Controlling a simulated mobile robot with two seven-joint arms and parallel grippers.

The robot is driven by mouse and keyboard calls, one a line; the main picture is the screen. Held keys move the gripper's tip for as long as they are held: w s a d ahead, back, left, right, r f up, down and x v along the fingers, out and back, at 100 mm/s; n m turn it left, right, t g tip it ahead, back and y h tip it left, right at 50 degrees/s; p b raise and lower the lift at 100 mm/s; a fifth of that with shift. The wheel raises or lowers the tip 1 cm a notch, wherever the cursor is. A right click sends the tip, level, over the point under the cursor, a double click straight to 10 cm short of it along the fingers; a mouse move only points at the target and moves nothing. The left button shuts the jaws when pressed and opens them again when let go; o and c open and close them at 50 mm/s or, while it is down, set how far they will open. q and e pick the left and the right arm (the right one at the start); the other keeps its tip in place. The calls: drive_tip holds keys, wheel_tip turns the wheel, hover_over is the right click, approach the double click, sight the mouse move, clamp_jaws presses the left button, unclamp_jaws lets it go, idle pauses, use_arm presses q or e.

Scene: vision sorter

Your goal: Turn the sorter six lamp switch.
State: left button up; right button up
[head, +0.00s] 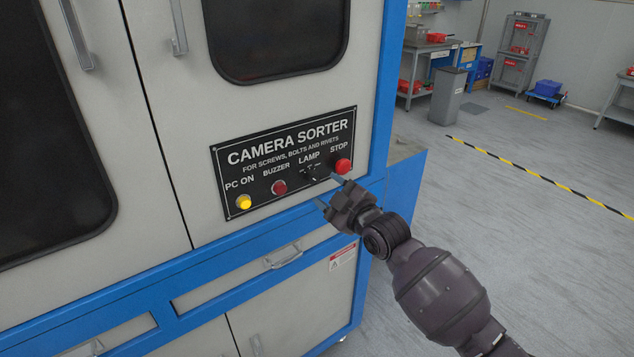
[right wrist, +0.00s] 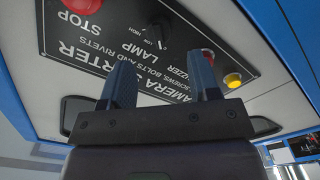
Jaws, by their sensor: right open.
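The lamp switch (head: 317,172) is a small black rotary knob under the word LAMP on the black camera sorter panel (head: 240,172). In the right wrist view the panel appears upside down, and the lamp switch (right wrist: 158,31) shows beyond the fingertips, roughly between them, with LOW and HIGH marks beside it. My right gripper (head: 328,190) is open and empty in front of the panel, just below and right of the switch. Its two fingers (right wrist: 162,68) are spread and appear apart from the knob. My left gripper is in neither view.
The red STOP button (head: 343,166) sits close right of the switch. A dark red buzzer button (head: 279,187) and a lit yellow PC ON button (head: 243,202) are to the left. A drawer handle (head: 284,256) is below. The floor at right is open.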

sight(315, 179)
drive_tip(key=shift+x, duration=2.55)
drive_tip(key=c, duration=0.9)
